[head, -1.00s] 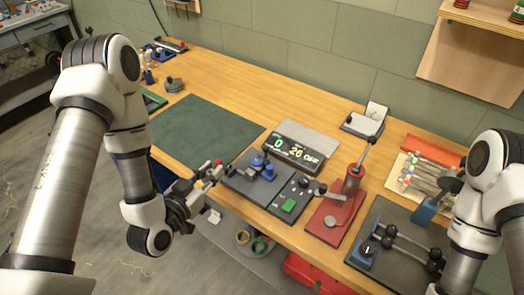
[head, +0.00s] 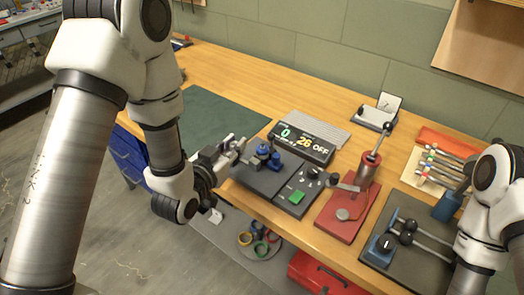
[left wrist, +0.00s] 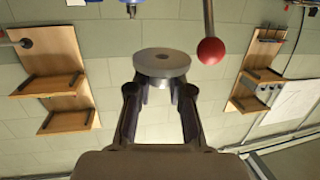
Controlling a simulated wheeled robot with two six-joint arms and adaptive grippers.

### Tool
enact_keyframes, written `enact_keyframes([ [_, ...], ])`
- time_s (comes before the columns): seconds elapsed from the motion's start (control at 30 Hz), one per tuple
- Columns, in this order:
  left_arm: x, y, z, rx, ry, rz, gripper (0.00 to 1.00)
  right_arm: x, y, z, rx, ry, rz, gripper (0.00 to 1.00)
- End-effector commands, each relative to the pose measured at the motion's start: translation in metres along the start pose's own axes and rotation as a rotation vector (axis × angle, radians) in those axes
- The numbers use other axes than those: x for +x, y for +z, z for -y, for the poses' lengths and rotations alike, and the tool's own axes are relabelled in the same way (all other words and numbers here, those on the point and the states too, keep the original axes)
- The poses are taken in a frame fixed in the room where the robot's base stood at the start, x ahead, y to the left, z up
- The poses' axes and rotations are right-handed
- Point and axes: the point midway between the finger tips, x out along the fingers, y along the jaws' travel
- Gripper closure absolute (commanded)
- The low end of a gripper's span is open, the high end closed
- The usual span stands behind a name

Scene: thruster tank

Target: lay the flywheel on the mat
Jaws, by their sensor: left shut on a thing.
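The flywheel (left wrist: 162,64) is a pale grey disc with a small centre hole, held between the fingertips in the left wrist view. My left gripper (left wrist: 160,90) is shut on it. In the head view my left gripper (head: 232,150) is by the left side of a dark plate with blue parts, and the flywheel is too small there to make out clearly. The dark green mat (head: 215,118) lies flat on the table, behind and left of the gripper, partly hidden by my left arm. Its visible surface is bare.
Right of the left gripper stand the plate with blue parts (head: 262,182), a display reading 0, 26 and OFF (head: 303,143), and a red pump (head: 342,212). A plate with black balls (head: 418,240) is at the right. A red ball (left wrist: 210,51) on a rod shows near the flywheel.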

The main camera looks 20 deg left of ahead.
Motion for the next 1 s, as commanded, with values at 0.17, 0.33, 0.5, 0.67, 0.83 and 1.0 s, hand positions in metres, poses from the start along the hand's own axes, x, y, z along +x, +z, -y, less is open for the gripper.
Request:
enact_keyframes([
  [0.17, 0.037, -0.009, -0.018, 0.004, 0.004, -0.003, 1.00, -0.014, -0.001, 0.000, 0.000, 0.000, -0.002, 1.00],
  [0.33, 0.061, -0.008, -0.027, 0.000, 0.001, -0.002, 1.00, -0.019, -0.001, 0.000, 0.000, 0.000, -0.002, 1.00],
  [0.5, 0.082, -0.010, -0.037, 0.000, 0.003, -0.004, 1.00, -0.026, -0.001, 0.000, 0.000, 0.000, -0.002, 1.00],
  [0.67, 0.085, 0.019, -0.035, -0.003, -0.001, 0.002, 1.00, -0.035, -0.001, 0.000, 0.000, 0.000, -0.002, 1.00],
  [0.83, 0.086, 0.024, -0.035, -0.001, 0.000, -0.002, 1.00, -0.033, -0.001, 0.000, 0.000, 0.000, -0.002, 1.00],
  [1.0, 0.086, 0.024, -0.035, -0.001, 0.000, -0.002, 0.55, -0.032, -0.001, 0.000, 0.000, 0.000, -0.002, 1.00],
])
